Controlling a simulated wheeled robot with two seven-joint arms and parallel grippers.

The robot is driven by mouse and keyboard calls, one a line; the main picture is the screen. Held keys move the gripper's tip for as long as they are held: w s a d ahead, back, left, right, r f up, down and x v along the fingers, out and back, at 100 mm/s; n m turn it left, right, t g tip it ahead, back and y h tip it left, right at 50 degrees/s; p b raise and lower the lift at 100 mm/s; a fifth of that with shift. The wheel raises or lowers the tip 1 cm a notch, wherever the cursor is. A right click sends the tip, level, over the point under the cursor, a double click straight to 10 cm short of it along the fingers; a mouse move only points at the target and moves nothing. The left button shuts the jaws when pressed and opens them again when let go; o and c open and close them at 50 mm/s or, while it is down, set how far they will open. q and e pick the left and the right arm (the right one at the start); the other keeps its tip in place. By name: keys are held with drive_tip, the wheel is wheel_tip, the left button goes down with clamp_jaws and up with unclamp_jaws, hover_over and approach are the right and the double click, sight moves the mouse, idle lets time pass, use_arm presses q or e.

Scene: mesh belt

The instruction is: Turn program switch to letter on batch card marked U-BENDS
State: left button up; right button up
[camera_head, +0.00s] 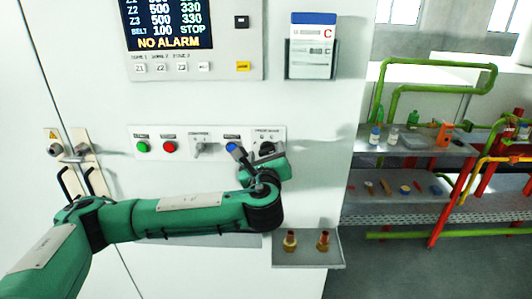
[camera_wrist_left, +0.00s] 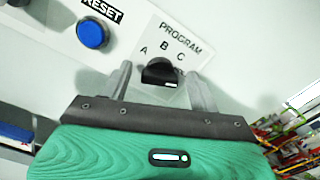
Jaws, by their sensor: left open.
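The program switch is a black knob (camera_wrist_left: 160,71) below the letters A, B and C on a white plate in the left wrist view. I cannot clearly tell which letter it points to. In the head view the switch (camera_head: 266,148) is at the right end of the control strip, partly covered by my gripper. My left gripper (camera_wrist_left: 159,72) is open, with one finger on each side of the knob; contact is unclear. A batch card (camera_head: 313,31) with a red C stands in a grey holder (camera_head: 311,66) above right. Its small print is unreadable. My right gripper is not in view.
A blue reset button (camera_wrist_left: 93,34) is left of the switch. Green (camera_head: 142,147) and red (camera_head: 169,147) buttons are farther left. The display (camera_head: 168,25) reads NO ALARM. Brass fittings (camera_head: 290,241) stand on a small shelf (camera_head: 308,267) below. A shelving bench (camera_head: 400,145) is at right.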

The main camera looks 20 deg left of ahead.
use_arm(q)
drive_tip(key=c, duration=1)
drive_tip(key=shift+f, duration=0.15)
drive_tip(key=shift+n+b, duration=0.55)
drive_tip(key=shift+n, duration=0.15)
drive_tip(key=shift+f+n+b, duration=0.1)
drive_tip(key=shift+n+b, duration=0.5)
drive_tip(key=shift+n, duration=0.6)
drive_tip(key=n+b, duration=0.1)
drive_tip(key=n, duration=0.3)
drive_tip(key=shift+n+b, duration=0.3)
drive_tip(key=shift+n, duration=0.1)
